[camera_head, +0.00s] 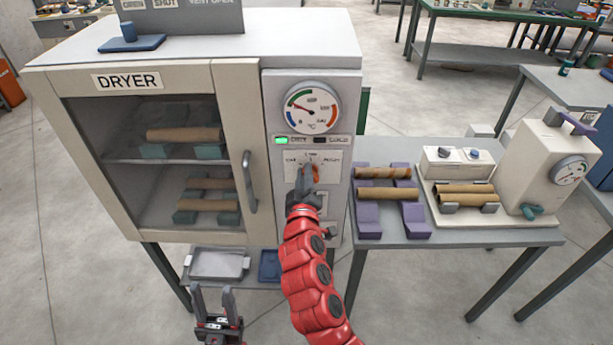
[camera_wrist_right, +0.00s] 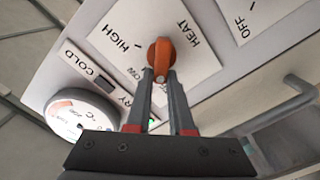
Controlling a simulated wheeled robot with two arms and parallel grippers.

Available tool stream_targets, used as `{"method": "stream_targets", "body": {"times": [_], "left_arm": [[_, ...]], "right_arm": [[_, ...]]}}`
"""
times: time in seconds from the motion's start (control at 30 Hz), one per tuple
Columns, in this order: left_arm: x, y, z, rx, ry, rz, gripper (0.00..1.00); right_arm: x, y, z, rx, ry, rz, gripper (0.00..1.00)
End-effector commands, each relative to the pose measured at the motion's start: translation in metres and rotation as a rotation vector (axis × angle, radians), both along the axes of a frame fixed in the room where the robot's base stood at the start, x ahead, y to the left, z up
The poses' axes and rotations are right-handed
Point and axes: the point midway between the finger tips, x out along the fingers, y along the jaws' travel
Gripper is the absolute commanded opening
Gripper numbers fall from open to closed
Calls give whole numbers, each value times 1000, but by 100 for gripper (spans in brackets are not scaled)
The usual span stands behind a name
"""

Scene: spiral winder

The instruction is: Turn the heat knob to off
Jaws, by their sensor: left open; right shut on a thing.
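The heat knob (camera_wrist_right: 161,54) is orange and sits on a white label plate on the dryer's right-hand panel. HIGH, HEAT and what looks like LOW are printed around it in the right wrist view. My right gripper (camera_wrist_right: 162,72) is shut on the knob, one finger on each side. In the head view my right gripper (camera_head: 309,172) reaches the panel and mostly hides the knob (camera_head: 316,170). I cannot tell which mark the knob points at. My left gripper (camera_head: 218,298) is open and empty, low in front of the dryer.
The dryer (camera_head: 235,90) has a closed glass door with a handle (camera_head: 250,182) left of the panel. A temperature dial (camera_head: 310,108) and a lit green lamp (camera_head: 282,141) are above the knob. A side table (camera_head: 400,236) with tubes on purple stands is to the right.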

Motion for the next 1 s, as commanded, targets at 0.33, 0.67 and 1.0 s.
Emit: {"method": "stream_targets", "body": {"times": [0.33, 0.67, 1.0], "left_arm": [[0, 0, -4, 0, 0, 0, 50], [0, 0, -4, 0, 0, 0, 50], [0, 0, -5, 0, 0, 0, 50]], "right_arm": [[0, 4, -2, -204, -4, 2, 0], [0, 4, -4, -272, -3, 1, 0], [0, 4, -4, -276, -2, 1, 0]]}}
